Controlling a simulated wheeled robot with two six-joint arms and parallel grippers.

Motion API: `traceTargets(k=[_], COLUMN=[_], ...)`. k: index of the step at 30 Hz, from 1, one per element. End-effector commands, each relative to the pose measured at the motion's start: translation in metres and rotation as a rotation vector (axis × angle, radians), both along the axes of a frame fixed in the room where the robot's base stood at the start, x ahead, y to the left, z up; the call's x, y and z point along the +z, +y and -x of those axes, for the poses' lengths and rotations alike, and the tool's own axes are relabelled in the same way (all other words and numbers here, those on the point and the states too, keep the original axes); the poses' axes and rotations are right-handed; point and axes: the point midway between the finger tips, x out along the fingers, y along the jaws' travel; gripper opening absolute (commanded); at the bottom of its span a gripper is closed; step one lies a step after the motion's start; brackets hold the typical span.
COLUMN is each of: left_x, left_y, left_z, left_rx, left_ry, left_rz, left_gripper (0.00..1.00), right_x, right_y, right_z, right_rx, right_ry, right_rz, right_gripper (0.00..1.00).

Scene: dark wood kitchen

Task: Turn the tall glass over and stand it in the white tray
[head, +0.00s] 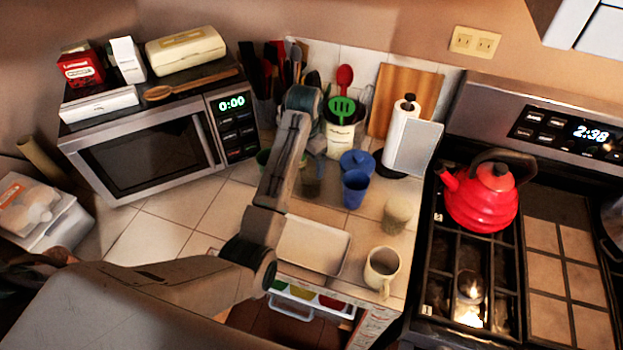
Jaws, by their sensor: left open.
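The white tray (322,248) lies on the tiled counter, its left part hidden behind my left arm. A dark, see-through glass (312,182) stands on the counter behind the tray, just right of my forearm; it looks like the tall glass, but I cannot tell which end is up. My left gripper (307,106) is open, at the far end of the arm, in front of the utensil crock. It is apart from the glass in the picture, and its fingers are hard to make out. My right gripper is not in view.
A paper towel roll (402,135) stands behind. The microwave (150,150) is left.

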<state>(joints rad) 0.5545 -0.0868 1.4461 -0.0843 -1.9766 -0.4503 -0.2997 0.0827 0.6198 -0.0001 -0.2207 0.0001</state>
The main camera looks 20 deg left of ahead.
Motion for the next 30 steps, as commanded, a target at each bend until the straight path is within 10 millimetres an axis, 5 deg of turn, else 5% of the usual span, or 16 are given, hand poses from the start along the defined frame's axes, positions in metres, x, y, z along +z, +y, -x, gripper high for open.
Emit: traceTargets(k=[3,8,17,30], left_x=[0.019,0.023,-0.01,-0.053], left_y=[-0.008,-0.012,-0.012,-0.009], left_z=[-0.018,-0.025,-0.024,-0.021], left_rx=[-0.034,-0.052,-0.052,-0.051], left_ry=[0.016,0.027,0.026,0.031], left_rz=[0.002,0.002,0.002,0.002], left_gripper=[0.82,0.82,0.82,0.82], right_x=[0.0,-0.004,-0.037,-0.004], right_y=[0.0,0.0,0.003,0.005], right_z=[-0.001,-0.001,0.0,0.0], right_rx=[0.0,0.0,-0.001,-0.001], right_ry=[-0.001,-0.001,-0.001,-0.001], right_rz=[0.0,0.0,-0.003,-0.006], right_gripper=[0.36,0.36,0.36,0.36])
